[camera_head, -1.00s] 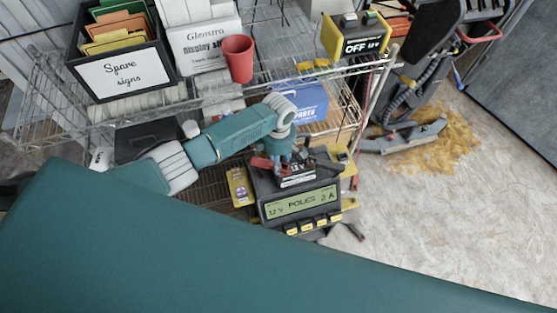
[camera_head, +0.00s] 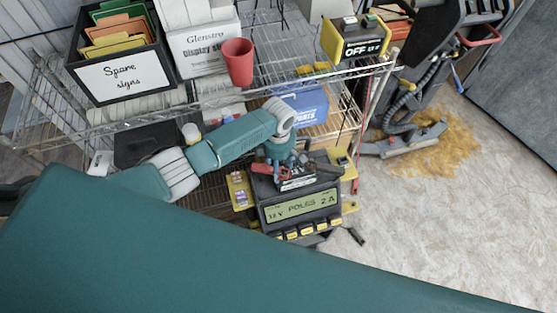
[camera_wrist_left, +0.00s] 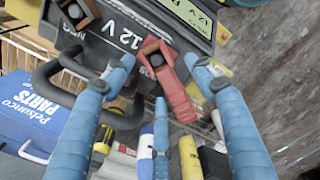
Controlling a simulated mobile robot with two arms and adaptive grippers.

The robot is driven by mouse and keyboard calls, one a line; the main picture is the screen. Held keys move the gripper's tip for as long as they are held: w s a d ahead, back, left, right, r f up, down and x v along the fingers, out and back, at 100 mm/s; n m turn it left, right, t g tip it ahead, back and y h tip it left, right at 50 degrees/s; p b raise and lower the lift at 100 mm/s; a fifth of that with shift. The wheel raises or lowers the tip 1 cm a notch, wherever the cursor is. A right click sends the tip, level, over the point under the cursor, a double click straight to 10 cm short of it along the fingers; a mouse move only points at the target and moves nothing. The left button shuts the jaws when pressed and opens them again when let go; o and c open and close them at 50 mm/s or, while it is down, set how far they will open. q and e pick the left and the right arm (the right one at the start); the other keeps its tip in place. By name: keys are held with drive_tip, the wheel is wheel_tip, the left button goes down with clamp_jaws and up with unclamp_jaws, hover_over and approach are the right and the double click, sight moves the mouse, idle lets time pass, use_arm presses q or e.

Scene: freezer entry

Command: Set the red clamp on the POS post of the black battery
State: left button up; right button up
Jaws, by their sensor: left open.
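The black battery (camera_wrist_left: 118,35) shows "12 V" and "NEG" in the left wrist view. The red clamp (camera_wrist_left: 176,95) has its square head over a round grey post top at the battery's edge, beside partly covered letters. The clamp looks seated around that post, but how deep I cannot tell. My left gripper (camera_wrist_left: 162,74) is open, its blue fingers on either side of the clamp and apart from it. A second, brownish square-headed clamp (camera_wrist_left: 77,12) is at the NEG side. In the head view, the left gripper and arm partly hide the battery (camera_head: 318,170). My right gripper is not in view.
A display unit (camera_head: 300,207) reading "12 V POLES 2 A" is in front of the battery. The wire shelf holds a blue parts box (camera_head: 303,108), red cup (camera_head: 238,62) and "Spare signs" box (camera_head: 122,76).

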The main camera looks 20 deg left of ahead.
use_arm(q)
wheel_tip(320, 180, up, 12)
drive_tip(key=shift+f, duration=0.15)
idle(0.7)
